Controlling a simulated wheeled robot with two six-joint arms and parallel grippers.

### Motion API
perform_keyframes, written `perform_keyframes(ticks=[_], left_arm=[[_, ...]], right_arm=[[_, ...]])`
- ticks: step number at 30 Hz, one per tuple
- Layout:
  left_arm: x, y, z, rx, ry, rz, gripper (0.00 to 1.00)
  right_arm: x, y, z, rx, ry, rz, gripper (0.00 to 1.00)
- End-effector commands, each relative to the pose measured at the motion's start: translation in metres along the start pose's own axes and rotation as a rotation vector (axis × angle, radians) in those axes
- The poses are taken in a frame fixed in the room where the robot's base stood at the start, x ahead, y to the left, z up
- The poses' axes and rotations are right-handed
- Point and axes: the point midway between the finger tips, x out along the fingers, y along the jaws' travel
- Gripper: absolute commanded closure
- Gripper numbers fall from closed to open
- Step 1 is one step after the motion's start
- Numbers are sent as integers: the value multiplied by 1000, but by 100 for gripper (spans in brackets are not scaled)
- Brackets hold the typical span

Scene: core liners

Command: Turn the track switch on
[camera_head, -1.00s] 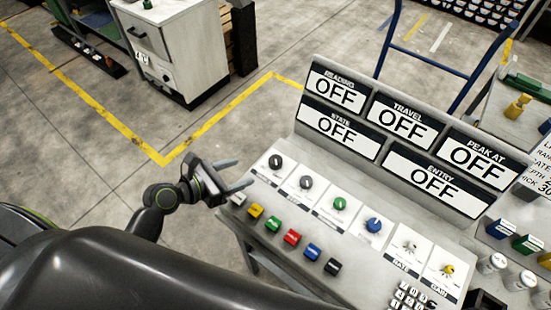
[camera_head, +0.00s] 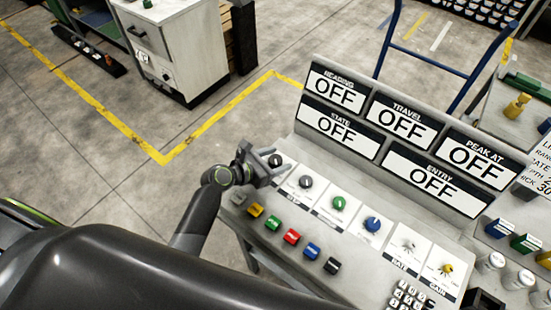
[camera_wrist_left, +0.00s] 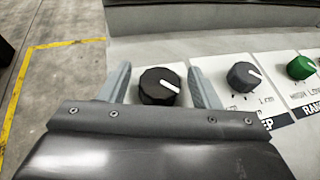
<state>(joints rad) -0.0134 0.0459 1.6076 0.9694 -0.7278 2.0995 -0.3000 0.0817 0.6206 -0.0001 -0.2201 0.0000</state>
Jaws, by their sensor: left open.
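A black rotary knob with a white pointer line (camera_wrist_left: 160,86) is the leftmost in the panel's knob row; its label is hidden, so I cannot read whether it says track. In the head view this knob (camera_head: 276,160) is partly covered by my left gripper (camera_head: 270,163). My left gripper, also in the left wrist view (camera_wrist_left: 164,85), is open, with one finger on each side of the black knob. I cannot tell whether the fingers touch it. The knob's pointer slants down to the right. My right gripper is not in view.
A grey knob (camera_wrist_left: 243,77) and a green knob (camera_wrist_left: 300,68) stand to the right. Coloured buttons, including a yellow one (camera_head: 255,209), line the front. Behind the knobs, the upright display board (camera_head: 382,150) shows OFF in every window.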

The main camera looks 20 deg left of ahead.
Motion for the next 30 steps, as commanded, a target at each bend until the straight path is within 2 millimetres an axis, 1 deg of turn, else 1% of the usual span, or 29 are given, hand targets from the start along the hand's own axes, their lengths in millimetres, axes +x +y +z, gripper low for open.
perform_keyframes(ticks=[4, 14, 15, 23, 30], left_arm=[[0, 0, 0, 0, 0, 0, 43], [0, 0, 0, 0, 0, 0, 86], [0, 0, 0, 0, 0, 0, 88], [0, 1, 0, 13, 0, -29, 88], [0, 2, 0, 63, 0, -149, 88]], right_arm=[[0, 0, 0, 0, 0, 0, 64], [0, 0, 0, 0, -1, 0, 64], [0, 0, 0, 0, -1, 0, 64], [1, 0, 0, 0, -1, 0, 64], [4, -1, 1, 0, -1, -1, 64]])
